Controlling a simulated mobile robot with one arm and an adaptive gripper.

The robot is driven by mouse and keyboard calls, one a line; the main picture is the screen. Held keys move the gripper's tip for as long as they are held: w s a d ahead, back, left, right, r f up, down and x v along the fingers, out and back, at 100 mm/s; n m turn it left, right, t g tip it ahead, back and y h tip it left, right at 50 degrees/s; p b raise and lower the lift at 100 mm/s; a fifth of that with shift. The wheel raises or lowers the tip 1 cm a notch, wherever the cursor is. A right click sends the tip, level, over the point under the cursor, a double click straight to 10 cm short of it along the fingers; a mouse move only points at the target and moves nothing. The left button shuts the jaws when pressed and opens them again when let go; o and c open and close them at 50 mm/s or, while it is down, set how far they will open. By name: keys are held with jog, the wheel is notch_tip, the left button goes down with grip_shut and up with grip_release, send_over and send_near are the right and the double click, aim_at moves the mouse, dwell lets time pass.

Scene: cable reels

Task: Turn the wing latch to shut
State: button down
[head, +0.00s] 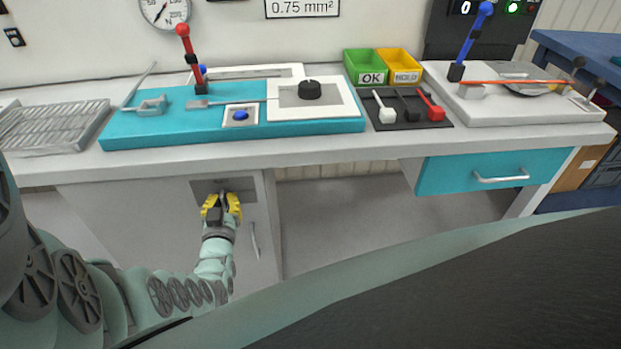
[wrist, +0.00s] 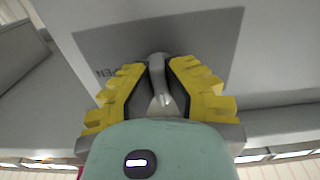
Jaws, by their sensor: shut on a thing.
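The wing latch (wrist: 162,90) is a grey metal piece on a darker grey plate (wrist: 215,40) marked with lettering, of which "PEN" is readable in the wrist view. The plate (head: 250,186) sits on the grey cabinet front under the bench in the head view. My gripper (wrist: 161,82) has yellow fingers on both sides of the latch and is shut on it. My gripper also shows in the head view (head: 222,200), in front of the plate. The fingers hide part of the latch, and its exact angle is hard to tell.
A grey handle (head: 255,240) hangs on the cabinet front just below right of my gripper. The bench top (head: 300,153) overhangs above, carrying a teal fixture (head: 180,130). A teal drawer (head: 450,172) is to the right, with open space between it and the cabinet.

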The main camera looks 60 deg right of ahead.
jog(key=shift+a+f, duration=0.15)
jog(key=shift+f, duration=0.15)
jog(key=c, duration=1.5)
grip_release()
jog(key=o, duration=0.5)
jog(key=shift+w+d+r, duration=0.1)
jog(key=shift+d+r, duration=0.1)
jog(key=shift+r, duration=0.05)
jog(key=shift+r, duration=0.1)
jog(key=shift+v, duration=6)
